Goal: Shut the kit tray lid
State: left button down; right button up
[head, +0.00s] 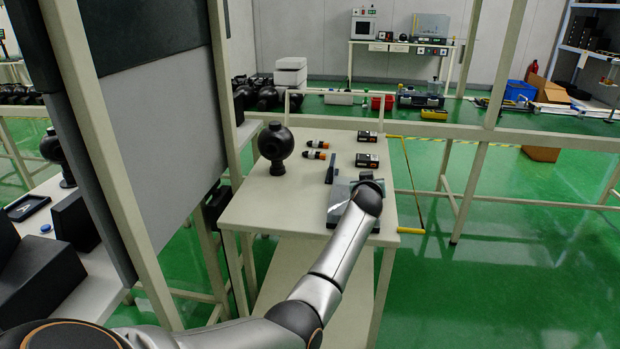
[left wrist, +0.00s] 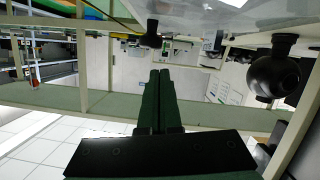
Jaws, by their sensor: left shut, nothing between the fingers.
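The kit tray (head: 338,208) is a flat grey, glossy piece at the near right of the cream table, partly covered by my left arm. A dark upright piece (head: 331,171) stands at its far left edge. I cannot make out the lid's edges or its angle. My left arm reaches over the tray from the lower left, and its wrist hides the left gripper in the head view. In the left wrist view the left gripper (left wrist: 160,75) has its dark fingers together, with nothing between them. The right gripper is not in view.
On the table (head: 258,208) stand a black gimbal camera (head: 275,146), two orange-and-black cylinders (head: 317,150) and two small black boxes (head: 367,160). The camera ball also shows in the left wrist view (left wrist: 274,74). A grey panel (head: 150,150) on a frame stands left.

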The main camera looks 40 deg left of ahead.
pick_arm(q)
jog(key=shift+w+d+f+b, duration=0.2)
jog(key=shift+d+f+b, duration=0.1)
jog(key=shift+f+b, duration=0.25)
jog(key=shift+d+f+m, duration=0.1)
jog(key=shift+f+m, duration=0.1)
jog(key=shift+m, duration=0.2)
jog(key=shift+w+d+f+y+b, duration=0.2)
jog(key=shift+y+b, duration=0.2)
jog(key=shift+b, duration=0.35)
jog(key=shift+d+m+g, duration=0.1)
jog(key=shift+m+g, duration=0.2)
jog(key=shift+m, duration=0.1)
